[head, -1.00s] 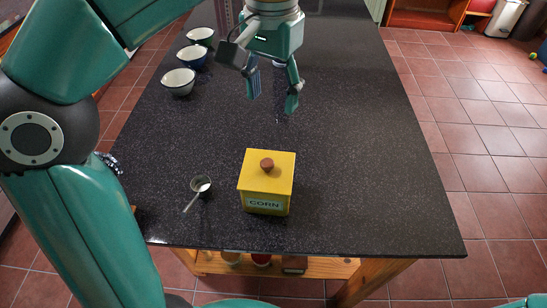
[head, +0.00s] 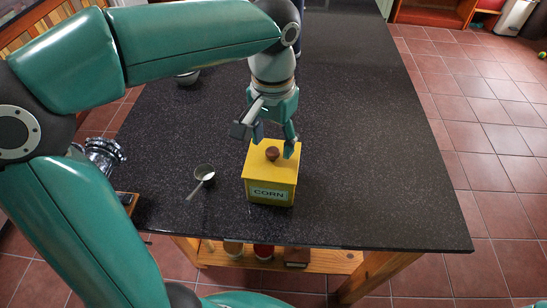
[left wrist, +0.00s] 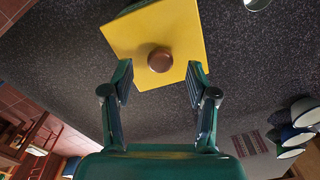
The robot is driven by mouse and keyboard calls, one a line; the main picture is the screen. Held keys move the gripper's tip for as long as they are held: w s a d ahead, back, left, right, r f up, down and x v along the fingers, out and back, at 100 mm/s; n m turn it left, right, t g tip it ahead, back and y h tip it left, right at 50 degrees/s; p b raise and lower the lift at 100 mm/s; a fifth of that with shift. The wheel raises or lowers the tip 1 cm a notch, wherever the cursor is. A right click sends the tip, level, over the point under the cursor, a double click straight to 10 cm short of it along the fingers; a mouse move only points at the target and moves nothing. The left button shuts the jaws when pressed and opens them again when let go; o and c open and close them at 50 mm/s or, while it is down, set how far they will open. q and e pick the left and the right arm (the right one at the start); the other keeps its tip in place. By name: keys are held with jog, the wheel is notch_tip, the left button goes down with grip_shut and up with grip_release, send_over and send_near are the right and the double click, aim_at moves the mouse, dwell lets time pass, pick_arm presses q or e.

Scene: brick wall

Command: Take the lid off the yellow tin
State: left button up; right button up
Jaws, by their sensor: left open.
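The yellow tin (head: 269,194) is a square box labelled CORN, standing on the dark speckled counter. Its yellow lid (head: 256,160) is on top, with a round brown knob (head: 272,153) in the middle. My left gripper (head: 275,141) is open and empty, above the back of the lid and close to the knob. In the left wrist view the knob (left wrist: 160,59) shows centred just beyond the gap between the open fingertips (left wrist: 160,70), with the lid (left wrist: 150,25) behind it. No contact with the knob is visible. My right gripper is not in view.
A bowl (head: 187,78) is partly hidden behind my left arm; several bowls show in the left wrist view (left wrist: 290,137). The counter (head: 370,170) right of the tin is clear.

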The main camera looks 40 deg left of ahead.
pick_arm(q)
jog(key=shift+f, duration=1.2)
grip_shut()
